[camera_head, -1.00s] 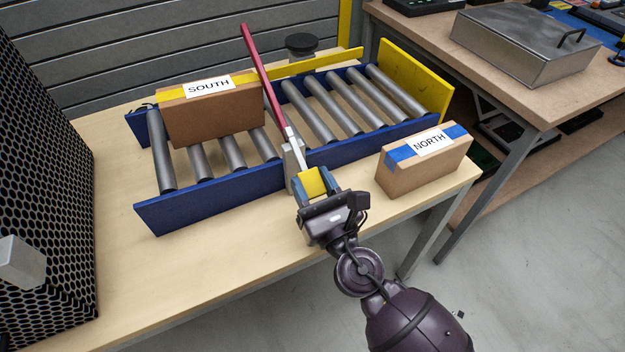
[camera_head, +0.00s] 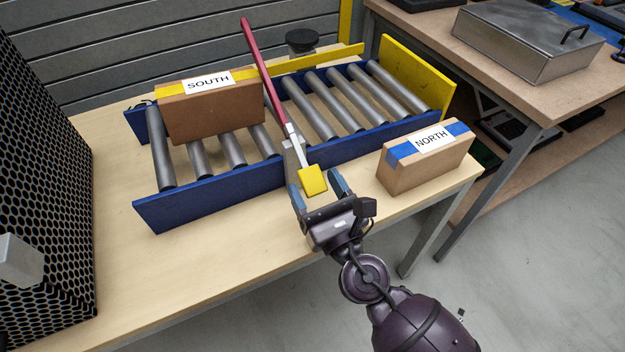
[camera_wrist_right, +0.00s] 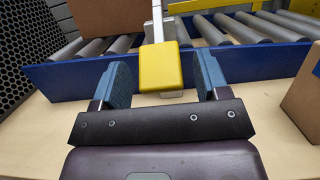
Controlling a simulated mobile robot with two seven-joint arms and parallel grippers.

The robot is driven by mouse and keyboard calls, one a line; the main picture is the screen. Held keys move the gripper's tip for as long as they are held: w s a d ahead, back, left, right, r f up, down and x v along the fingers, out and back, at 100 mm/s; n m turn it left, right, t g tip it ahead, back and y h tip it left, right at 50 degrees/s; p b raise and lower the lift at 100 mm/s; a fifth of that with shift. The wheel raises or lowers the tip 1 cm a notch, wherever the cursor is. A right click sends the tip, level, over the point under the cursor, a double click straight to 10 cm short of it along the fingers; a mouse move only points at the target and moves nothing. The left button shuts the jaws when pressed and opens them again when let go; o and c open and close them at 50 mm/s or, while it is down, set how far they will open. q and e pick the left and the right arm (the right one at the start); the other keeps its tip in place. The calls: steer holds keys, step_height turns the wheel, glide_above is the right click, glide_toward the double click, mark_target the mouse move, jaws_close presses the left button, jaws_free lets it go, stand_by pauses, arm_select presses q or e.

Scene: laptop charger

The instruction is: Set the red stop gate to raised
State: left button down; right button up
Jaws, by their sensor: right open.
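The red stop gate (camera_head: 262,70) is a bar over the roller conveyor, tilted up with its far red end high above the rollers. Its pale near arm runs down to a yellow handle block (camera_head: 313,180) in front of the conveyor's near blue rail. The handle also shows in the right wrist view (camera_wrist_right: 160,67). My right gripper (camera_head: 318,188) is open, its two fingers apart on either side of the handle's near end, with gaps visible in the right wrist view (camera_wrist_right: 162,82). My left gripper is not in view.
A brown box marked SOUTH (camera_head: 215,112) sits on the rollers left of the gate. A box marked NORTH (camera_head: 428,160) stands on the table right of my right gripper. The blue near rail (camera_head: 215,195) runs close behind the handle. Bare table lies at front left.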

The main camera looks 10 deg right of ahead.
arm_select(q)
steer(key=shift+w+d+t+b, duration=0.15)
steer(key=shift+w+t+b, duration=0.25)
steer(key=shift+b, duration=0.45)
arm_select(e)
steer(key=v, duration=0.9)
steer(key=shift+s, duration=0.2)
